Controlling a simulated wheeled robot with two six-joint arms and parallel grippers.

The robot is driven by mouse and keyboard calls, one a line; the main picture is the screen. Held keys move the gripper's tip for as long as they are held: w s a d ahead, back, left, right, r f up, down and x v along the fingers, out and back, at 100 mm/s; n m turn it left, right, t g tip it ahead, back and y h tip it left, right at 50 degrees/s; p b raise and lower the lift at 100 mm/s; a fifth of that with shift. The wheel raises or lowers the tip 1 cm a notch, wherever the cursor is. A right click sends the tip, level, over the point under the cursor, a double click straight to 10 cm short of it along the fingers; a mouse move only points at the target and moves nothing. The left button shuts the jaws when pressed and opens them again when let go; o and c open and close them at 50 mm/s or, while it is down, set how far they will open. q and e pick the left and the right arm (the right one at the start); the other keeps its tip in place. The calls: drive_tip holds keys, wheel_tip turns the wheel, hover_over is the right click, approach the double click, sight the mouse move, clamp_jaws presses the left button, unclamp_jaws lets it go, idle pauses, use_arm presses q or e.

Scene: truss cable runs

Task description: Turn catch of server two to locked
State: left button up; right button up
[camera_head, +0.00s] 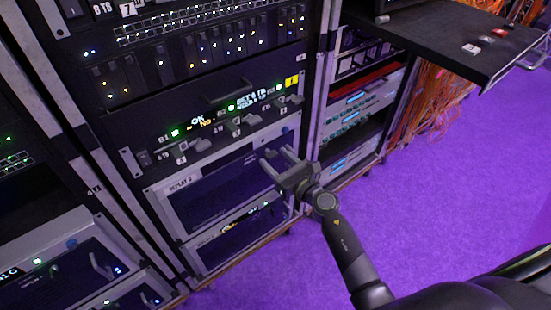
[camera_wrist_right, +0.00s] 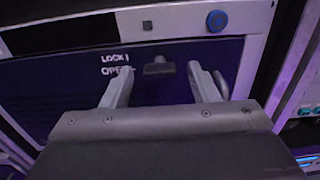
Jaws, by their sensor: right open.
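The server labelled REPLAY 2 (camera_head: 215,188) sits low in the middle rack, with a dark front in a grey frame. In the right wrist view its dark front carries a small grey catch (camera_wrist_right: 159,69), with LOCK and OPEN lettering to the left. The catch's bar looks horizontal, matching the dash beside OPEN. My right gripper (camera_head: 274,157) is open in front of the server's right part. In the wrist view its two fingers stand on either side of the catch, apart from it. The gripper hides the catch in the head view. My left gripper is out of view.
A blue button (camera_wrist_right: 217,20) is on the frame above the catch. A panel with several small levers (camera_head: 225,125) lies above the server, and another unit (camera_head: 235,232) below. A dark shelf (camera_head: 455,38) juts out at upper right. The purple floor (camera_head: 455,180) is clear.

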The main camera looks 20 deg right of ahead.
drive_tip(key=shift+w+a, duration=0.15)
drive_tip(key=shift+w, duration=0.3)
drive_tip(key=c, duration=1)
